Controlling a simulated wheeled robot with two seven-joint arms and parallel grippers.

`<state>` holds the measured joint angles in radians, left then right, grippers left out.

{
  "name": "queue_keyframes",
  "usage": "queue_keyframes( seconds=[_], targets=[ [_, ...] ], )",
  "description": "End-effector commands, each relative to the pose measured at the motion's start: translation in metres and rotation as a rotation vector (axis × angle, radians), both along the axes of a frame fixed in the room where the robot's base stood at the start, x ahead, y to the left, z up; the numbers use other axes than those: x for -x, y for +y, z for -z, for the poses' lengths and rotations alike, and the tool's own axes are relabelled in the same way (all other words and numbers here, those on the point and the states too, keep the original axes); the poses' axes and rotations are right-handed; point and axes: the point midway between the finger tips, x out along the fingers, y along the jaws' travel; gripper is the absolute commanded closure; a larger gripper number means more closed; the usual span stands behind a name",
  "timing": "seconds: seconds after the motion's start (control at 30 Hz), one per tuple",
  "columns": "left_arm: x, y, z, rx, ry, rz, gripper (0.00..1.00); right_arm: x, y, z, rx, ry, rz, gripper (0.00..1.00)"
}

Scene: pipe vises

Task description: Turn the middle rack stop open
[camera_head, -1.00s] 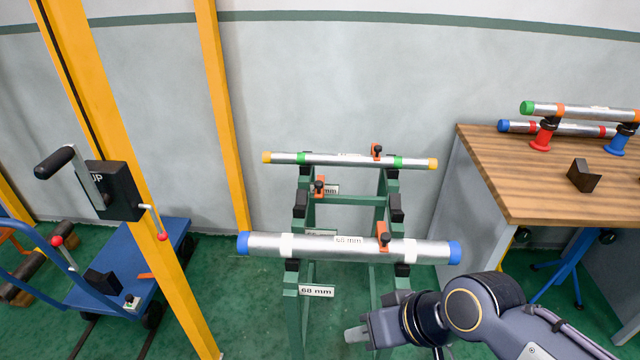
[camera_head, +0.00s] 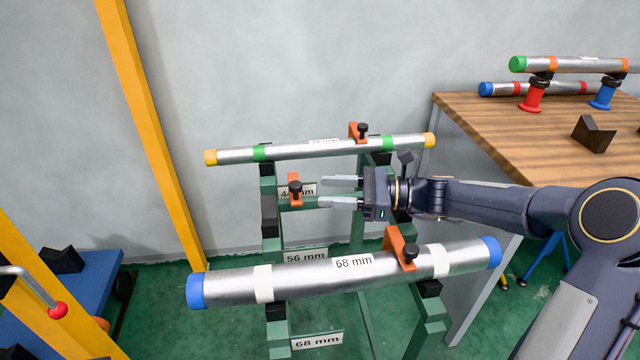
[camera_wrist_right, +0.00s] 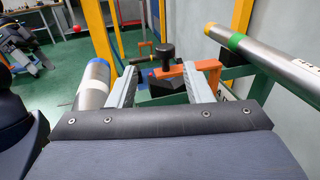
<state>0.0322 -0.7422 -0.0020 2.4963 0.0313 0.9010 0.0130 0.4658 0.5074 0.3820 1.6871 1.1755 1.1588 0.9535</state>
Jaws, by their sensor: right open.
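The middle rack stop (camera_head: 295,190) is an orange bracket with a black knob, on the left side of the green rack's middle level. It also shows in the right wrist view (camera_wrist_right: 187,77), between and just beyond my fingertips. My right gripper (camera_head: 322,192) is open and empty, its two fingers pointing left at the stop from close by. I cannot tell whether a finger touches it. No pipe lies on the middle level. My left gripper is not in view.
A pipe with blue caps (camera_head: 335,275) lies on the near level, held by an orange stop (camera_head: 401,247). A pipe with yellow caps (camera_head: 320,149) lies on the far level, with its own stop (camera_head: 360,131). A wooden bench (camera_head: 500,135) stands right.

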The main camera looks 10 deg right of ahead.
Motion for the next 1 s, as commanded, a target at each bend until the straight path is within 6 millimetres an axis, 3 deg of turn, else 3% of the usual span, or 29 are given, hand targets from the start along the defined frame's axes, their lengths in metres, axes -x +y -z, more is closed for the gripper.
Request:
queue_keyframes(
  seconds=[0.17,0.6,0.93,1.0],
  targets=[
    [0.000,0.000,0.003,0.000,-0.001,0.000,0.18,-0.009,0.010,0.001,-0.038,0.024,0.005,0.54],
    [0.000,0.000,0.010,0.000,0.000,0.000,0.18,-0.024,0.069,0.002,-0.033,0.022,0.006,0.54],
    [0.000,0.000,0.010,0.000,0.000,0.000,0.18,-0.026,0.074,0.001,-0.031,0.022,0.008,0.54],
    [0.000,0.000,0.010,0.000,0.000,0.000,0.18,-0.026,0.074,0.001,-0.031,0.022,0.008,0.61]
  ],
)
